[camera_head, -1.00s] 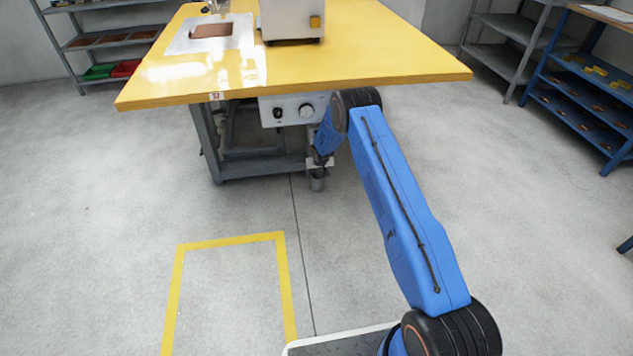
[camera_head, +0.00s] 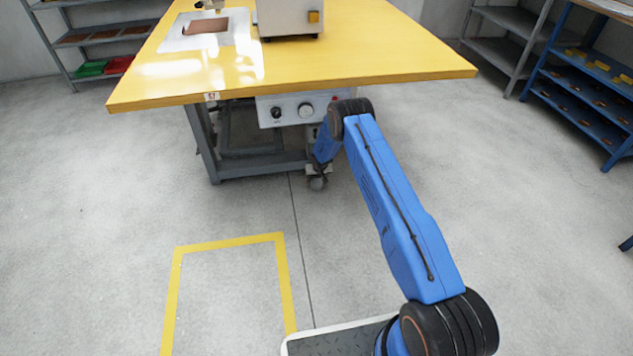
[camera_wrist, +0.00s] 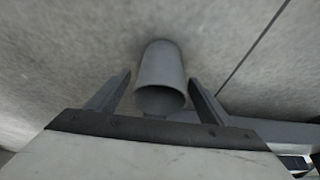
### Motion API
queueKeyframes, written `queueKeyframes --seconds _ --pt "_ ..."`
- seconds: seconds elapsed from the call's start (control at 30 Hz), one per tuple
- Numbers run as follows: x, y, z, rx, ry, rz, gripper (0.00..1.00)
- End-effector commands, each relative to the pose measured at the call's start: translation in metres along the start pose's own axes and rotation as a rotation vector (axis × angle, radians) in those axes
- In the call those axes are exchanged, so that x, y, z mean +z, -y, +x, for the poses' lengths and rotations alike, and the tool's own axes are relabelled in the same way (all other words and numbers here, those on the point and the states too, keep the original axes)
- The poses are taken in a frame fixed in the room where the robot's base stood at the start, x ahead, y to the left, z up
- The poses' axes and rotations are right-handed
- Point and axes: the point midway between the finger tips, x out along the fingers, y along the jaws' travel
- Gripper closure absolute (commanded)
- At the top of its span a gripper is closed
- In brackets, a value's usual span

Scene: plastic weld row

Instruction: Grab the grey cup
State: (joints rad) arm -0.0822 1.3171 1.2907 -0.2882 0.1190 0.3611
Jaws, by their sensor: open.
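The grey cup (camera_wrist: 160,66) shows in the wrist view with its open mouth facing the camera. It sits between the two fingers of my gripper (camera_wrist: 159,80), with a visible gap on each side. The fingers are apart and hold nothing. In the head view my gripper (camera_head: 317,180) is low, in front of the foot of the yellow-topped table. There the cup is mostly covered by the gripper and hard to make out.
The yellow table (camera_head: 400,62) overhangs close to my arm, with a control panel (camera_head: 295,110) beneath its edge. A yellow floor outline (camera_head: 232,242) lies to the left. Shelves (camera_head: 580,95) stand at the right. The floor in front is clear.

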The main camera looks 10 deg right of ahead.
Motion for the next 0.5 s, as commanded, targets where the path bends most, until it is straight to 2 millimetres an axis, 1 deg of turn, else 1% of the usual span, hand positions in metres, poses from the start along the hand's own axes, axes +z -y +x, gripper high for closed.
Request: queueKeyframes --seconds 0.1,0.13,0.3,0.37,0.4,0.5 --pt "-0.0005 0.0002 -0.0006 0.0 0.0 0.0 0.26" --pt "-0.0005 0.0002 -0.0006 0.0 0.0 0.0 0.31" --pt "-0.0005 0.0001 -0.0007 0.0 0.0 0.0 0.71" --pt "-0.0006 0.0001 -0.0007 0.0 0.0 0.0 0.71" --pt "-0.0006 0.0001 -0.0008 0.0 0.0 0.0 0.74" --pt "-0.0006 0.0001 -0.0008 0.0 0.0 0.0 0.74"
